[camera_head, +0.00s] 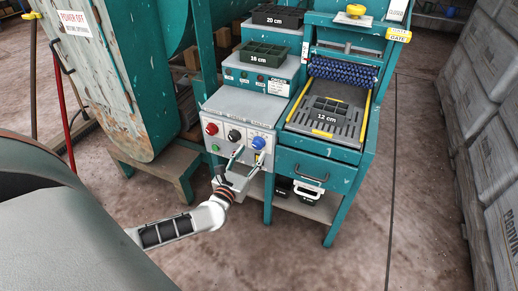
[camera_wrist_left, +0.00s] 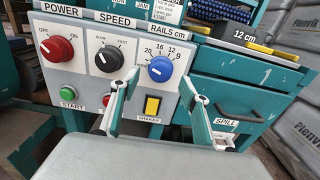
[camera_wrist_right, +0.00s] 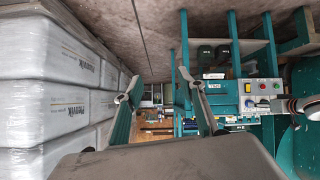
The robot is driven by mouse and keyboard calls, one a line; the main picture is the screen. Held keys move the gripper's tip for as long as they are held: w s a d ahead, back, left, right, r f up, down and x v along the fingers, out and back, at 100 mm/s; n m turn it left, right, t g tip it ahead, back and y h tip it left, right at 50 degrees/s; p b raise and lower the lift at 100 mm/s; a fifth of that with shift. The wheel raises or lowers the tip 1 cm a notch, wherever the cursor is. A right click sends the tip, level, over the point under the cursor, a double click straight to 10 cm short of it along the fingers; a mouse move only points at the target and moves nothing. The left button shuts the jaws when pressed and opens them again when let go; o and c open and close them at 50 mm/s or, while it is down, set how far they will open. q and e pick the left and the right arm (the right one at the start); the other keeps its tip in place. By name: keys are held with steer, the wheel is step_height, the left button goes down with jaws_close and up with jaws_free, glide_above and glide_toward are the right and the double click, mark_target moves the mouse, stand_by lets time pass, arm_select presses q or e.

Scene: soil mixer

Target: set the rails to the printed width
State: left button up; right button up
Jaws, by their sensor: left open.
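The blue RAILS cm knob (camera_wrist_left: 160,69) sits at the right of the control panel in the left wrist view, with numbers including 20, 16 and 12 around it. Its pointer setting is hard to read. It also shows in the head view (camera_head: 259,143). My left gripper (camera_wrist_left: 166,88) is open and empty, its fingers spread just below and in front of the knob; contact cannot be told. A black tray marked 12 cm (camera_head: 327,109) lies on the belt between yellow rails (camera_head: 367,117). My right gripper (camera_wrist_right: 164,93) is open and empty, away from the panel.
Two more trays (camera_head: 263,54) (camera_head: 281,15) stand on steps behind. Wrapped sacks (camera_wrist_right: 60,85) line one side.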

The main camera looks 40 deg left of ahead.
mark_target(256, 147)
arm_select(q)
steer(key=x, duration=0.3)
steer(key=shift+w+f, duration=0.1)
steer(key=shift+w, duration=0.15)
steer(key=shift+w+a, duration=0.1)
steer(key=shift+w, duration=0.35)
steer(key=c, duration=1.1)
steer(key=shift+o, duration=0.2)
